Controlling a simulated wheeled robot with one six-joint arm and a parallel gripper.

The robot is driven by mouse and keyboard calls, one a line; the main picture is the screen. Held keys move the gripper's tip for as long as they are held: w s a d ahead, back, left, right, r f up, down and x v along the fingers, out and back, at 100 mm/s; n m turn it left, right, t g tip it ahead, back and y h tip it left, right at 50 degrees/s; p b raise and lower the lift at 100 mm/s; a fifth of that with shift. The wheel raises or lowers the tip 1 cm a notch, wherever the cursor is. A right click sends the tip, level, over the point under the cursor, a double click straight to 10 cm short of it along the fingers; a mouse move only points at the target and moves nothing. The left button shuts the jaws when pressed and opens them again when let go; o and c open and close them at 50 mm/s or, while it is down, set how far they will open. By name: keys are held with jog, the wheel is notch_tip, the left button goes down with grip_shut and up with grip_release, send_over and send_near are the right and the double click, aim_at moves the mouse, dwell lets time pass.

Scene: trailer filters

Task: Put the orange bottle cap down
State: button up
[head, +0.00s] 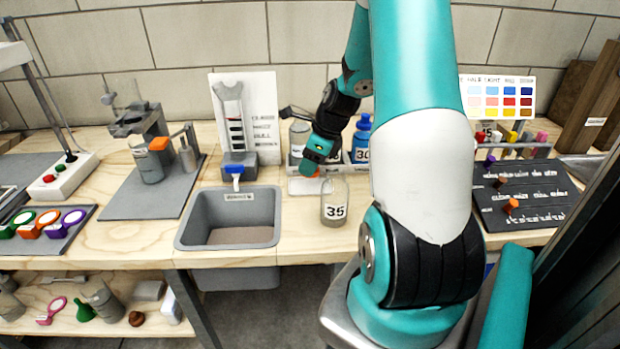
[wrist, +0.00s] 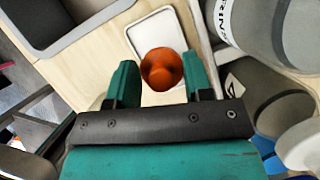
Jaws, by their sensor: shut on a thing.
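The orange bottle cap (wrist: 161,69) sits between the two green fingers of my gripper (wrist: 161,82) in the wrist view. My gripper is shut on it. In the head view my gripper (head: 314,166) points down with the orange cap (head: 314,174) showing at its tip. A white shallow tray (wrist: 150,27) lies beneath the cap; it also shows in the head view (head: 296,187). I cannot tell whether the cap touches the tray.
A clear beaker marked 35 (head: 334,203) stands just in front of the tray. A grey sink (head: 183,236) is to the left. A blue bottle (head: 361,140) and other bottles stand in a rack behind. A dark board (head: 535,190) lies at the right.

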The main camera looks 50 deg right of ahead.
aim_at(310, 186)
jog(key=shift+f, duration=2.2)
jog(key=shift+f, duration=0.1)
jog(key=o, duration=0.9)
